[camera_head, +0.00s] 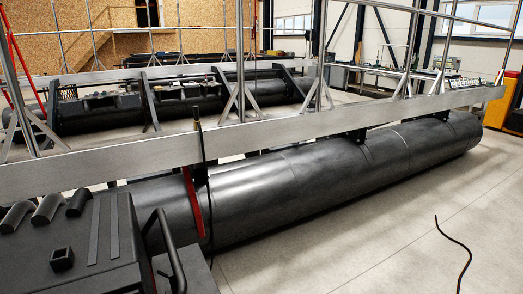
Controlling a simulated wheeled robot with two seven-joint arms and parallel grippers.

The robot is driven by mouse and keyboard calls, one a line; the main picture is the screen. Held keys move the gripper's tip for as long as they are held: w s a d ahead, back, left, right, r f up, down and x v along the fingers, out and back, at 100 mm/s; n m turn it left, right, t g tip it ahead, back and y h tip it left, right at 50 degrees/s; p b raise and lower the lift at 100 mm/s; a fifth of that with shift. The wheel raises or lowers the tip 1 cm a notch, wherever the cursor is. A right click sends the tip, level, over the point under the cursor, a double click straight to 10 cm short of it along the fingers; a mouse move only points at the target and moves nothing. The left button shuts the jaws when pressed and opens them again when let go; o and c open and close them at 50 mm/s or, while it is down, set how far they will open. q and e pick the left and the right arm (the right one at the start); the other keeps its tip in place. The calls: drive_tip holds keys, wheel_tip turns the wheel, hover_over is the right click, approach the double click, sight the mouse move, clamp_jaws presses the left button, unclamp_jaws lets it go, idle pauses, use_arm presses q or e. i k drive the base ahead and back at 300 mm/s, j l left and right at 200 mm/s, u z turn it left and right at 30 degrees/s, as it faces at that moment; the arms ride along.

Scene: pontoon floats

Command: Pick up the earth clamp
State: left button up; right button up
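A small dark clamp-like piece (196,116), which looks like the earth clamp, stands upright at the top edge of the long grey metal beam (290,131). A thin black cable (206,170) runs down from it across the beam and the float. A red strip (193,203) lies against the near part of the black cylindrical float (300,183), just below the beam. The clamp's jaws are too small to make out. Neither of my grippers is in view.
A dark cart or bench (75,250) with short tube pieces and flat bars fills the lower left. Upright rails rise from the beam. Another pontoon frame (170,105) lies behind. The floor at lower right is open, with a loose black cable (462,250).

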sight(196, 113)
drive_tip(key=i+l, duration=1.5)
drive_tip(key=i+l+z, duration=0.05)
drive_tip(key=i, duration=0.05)
